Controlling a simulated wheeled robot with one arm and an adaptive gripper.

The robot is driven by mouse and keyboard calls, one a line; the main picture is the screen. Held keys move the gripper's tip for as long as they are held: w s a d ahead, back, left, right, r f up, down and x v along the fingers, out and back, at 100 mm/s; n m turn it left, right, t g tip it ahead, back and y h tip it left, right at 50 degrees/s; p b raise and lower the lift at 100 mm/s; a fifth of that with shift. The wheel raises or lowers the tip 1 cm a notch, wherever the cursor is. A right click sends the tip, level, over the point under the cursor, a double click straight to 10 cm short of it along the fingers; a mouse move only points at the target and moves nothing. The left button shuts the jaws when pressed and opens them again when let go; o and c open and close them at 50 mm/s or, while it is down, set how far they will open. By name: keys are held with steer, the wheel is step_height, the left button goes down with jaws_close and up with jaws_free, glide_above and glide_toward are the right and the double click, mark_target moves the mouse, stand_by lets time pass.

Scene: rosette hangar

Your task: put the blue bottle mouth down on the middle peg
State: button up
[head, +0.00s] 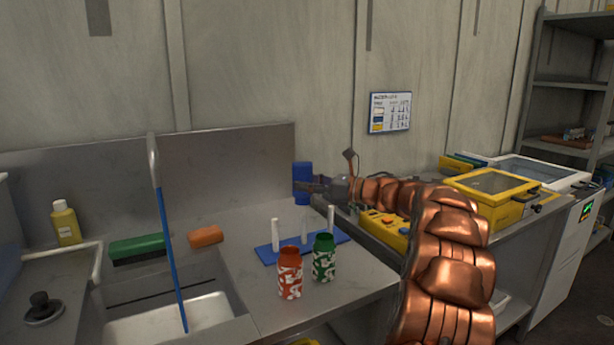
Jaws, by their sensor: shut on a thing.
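The blue bottle (303,171) is held in my gripper (308,186), which is shut around its middle. The bottle is upright in the picture, above the back of the counter and above the peg board; which end its mouth is on I cannot tell. The blue peg board (268,254) lies on the steel counter with three white pegs. The left peg (275,235) and right peg (331,219) stand bare. The middle peg (304,229) shows below the bottle, apart from it.
An orange-red patterned bottle (290,273) and a green patterned bottle (324,258) stand in front of the board. Left are an orange sponge (206,236), a green brush (137,246), a sink (205,312) and a yellow bottle (65,224). Yellow equipment (495,198) stands right.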

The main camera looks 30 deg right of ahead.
step_height(320, 180, down, 12)
steer(key=b, duration=0.6)
steer(key=shift+r, duration=0.25)
stand_by(0.8)
steer(key=shift+f+b, duration=0.65)
steer(key=shift+b, duration=0.65)
stand_by(0.8)
steer(key=o, duration=1.6)
steer(key=shift+o, duration=0.2)
steer(key=shift+r, duration=0.15)
step_height(320, 180, up, 10)
